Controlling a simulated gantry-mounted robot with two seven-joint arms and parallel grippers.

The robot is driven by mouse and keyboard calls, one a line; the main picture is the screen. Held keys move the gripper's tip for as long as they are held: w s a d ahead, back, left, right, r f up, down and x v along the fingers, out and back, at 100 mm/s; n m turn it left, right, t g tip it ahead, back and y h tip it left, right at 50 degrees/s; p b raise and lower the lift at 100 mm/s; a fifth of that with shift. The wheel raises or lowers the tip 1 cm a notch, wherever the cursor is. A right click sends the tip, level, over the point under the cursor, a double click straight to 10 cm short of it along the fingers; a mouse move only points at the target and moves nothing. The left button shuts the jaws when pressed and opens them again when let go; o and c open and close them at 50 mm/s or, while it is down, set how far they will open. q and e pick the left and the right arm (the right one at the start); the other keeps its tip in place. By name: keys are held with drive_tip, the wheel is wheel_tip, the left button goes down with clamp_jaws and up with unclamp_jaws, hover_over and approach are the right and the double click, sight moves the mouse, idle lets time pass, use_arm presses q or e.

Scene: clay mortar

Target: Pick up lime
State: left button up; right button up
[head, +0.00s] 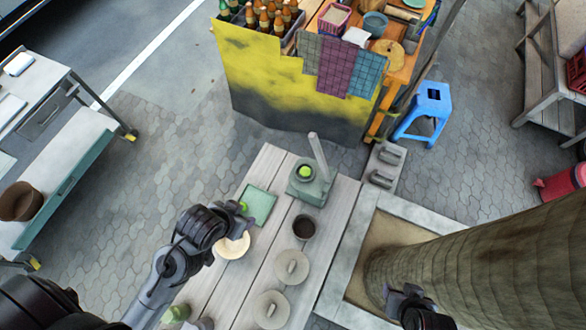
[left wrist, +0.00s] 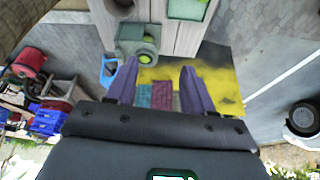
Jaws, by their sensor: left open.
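A green lime (head: 305,172) sits in the bowl of the grey clay mortar (head: 312,190), with its pestle (head: 318,155) leaning upright. In the left wrist view, the lime (left wrist: 146,55) in the mortar (left wrist: 130,45) is beyond my left fingertips. A second green round fruit (head: 242,207), likely a lime, is at the lower-left edge of the green board (head: 262,204), partly hidden by my left arm. My left gripper (left wrist: 160,85) is open, with nothing between its purple fingers. My right gripper (head: 410,305) is dark at the bottom; its fingers are unclear.
A pale bowl (head: 234,247), a dark cup (head: 304,227) and lidded pots (head: 292,267) stand on the plank table (head: 230,285). A thick trunk (head: 480,255) blocks the right. A yellow-draped stall (head: 255,75) and blue stool (head: 428,108) are beyond.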

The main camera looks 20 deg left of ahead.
use_arm(q)
drive_tip(key=w+d+f+t+h, duration=0.1)
drive_tip(key=w+d+t+h, duration=0.1)
drive_tip(key=w+d+t, duration=0.4)
drive_tip(key=m+t+h+b, duration=0.1)
drive_tip(key=m+h+b, duration=0.75)
drive_tip(key=b, duration=1.85)
approach(300, 172)
drive_tip(key=r+x, duration=0.1)
drive_tip(key=x, duration=0.3)
drive_tip(key=shift+n+h, duration=0.35)
drive_tip(key=shift+x, duration=2.85)
drive_tip(key=shift+s, duration=0.1)
